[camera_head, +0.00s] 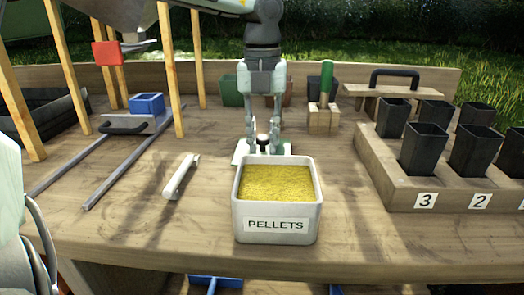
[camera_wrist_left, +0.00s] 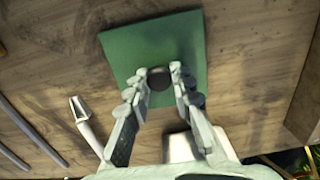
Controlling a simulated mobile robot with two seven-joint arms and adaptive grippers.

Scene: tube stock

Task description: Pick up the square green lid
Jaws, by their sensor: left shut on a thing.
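The square green lid (camera_wrist_left: 150,45) lies flat under my left gripper in the left wrist view, with a dark round knob (camera_wrist_left: 158,78) on it. My left gripper (camera_wrist_left: 161,73) is shut on that knob. In the head view my left gripper (camera_head: 263,139) points straight down behind the pellets box, and the lid (camera_head: 240,151) shows as a pale strip, partly hidden by the box. I cannot tell whether the lid touches the table or is just above it. My right gripper is in neither view.
The white pellets box (camera_head: 277,225) stands close in front of the lid. A white handle-like piece (camera_head: 181,176) lies left, near two grey rails (camera_head: 128,165). A numbered wooden rack (camera_head: 400,190) with black tubes stands right. Wooden posts (camera_head: 170,70) rise at left.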

